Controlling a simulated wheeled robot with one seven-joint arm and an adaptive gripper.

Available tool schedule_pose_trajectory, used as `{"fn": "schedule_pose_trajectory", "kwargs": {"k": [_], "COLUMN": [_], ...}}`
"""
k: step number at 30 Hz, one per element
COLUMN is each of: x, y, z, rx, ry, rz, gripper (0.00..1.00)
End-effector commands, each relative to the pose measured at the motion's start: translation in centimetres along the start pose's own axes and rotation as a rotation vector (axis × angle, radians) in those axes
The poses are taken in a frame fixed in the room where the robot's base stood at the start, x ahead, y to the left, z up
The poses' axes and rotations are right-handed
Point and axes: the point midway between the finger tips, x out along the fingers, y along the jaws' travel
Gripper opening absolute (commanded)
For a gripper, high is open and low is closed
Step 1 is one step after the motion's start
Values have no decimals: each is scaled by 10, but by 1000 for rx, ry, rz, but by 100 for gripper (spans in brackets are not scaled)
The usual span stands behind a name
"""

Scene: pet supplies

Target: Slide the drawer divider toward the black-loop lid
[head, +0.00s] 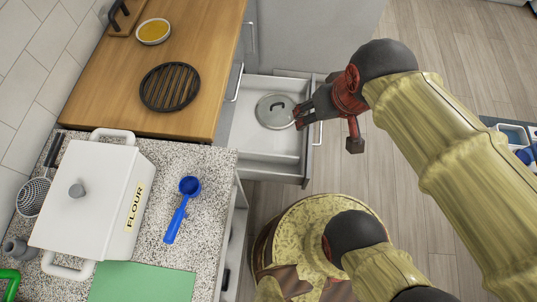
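An open white drawer (314,164) stands out from the cabinet. A round grey lid (266,122) with a dark loop handle lies inside it, toward the far part. A pale strip that looks like the drawer divider (272,155) crosses the drawer at the near part, apart from the lid. My gripper (298,117) reaches in from the right, over the drawer's right part, with its fingertips at the lid's right edge in the picture. I cannot tell whether it touches the lid or whether its fingers are open or shut.
A wooden counter (210,62) with a black round trivet (170,87) and a bowl (153,31) is left of the drawer. A speckled counter (214,209) holds a white flour box (85,200) and a blue scoop (180,212). Wooden floor (440,40) lies open at right.

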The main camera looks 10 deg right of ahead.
Motion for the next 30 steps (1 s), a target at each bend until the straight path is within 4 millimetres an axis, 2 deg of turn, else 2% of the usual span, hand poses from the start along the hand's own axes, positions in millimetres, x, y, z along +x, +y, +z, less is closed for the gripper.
{"fn": "schedule_pose_trajectory", "kwargs": {"k": [1,6,11,17,23,27,30], "x": [17,69,121,196,280,341,379], "y": [-2,-10,-17,-27,-36,-42,-44], "z": [3,11,13,22,43,66,80], "rx": [-8,-34,-78,-185,-338,-468,-561], "ry": [-65,-255,-388,-516,-609,-644,-649], "rz": [-3,-8,-14,-36,-79,-121,-152], "gripper": [57,47,38,27,27,27,27]}}
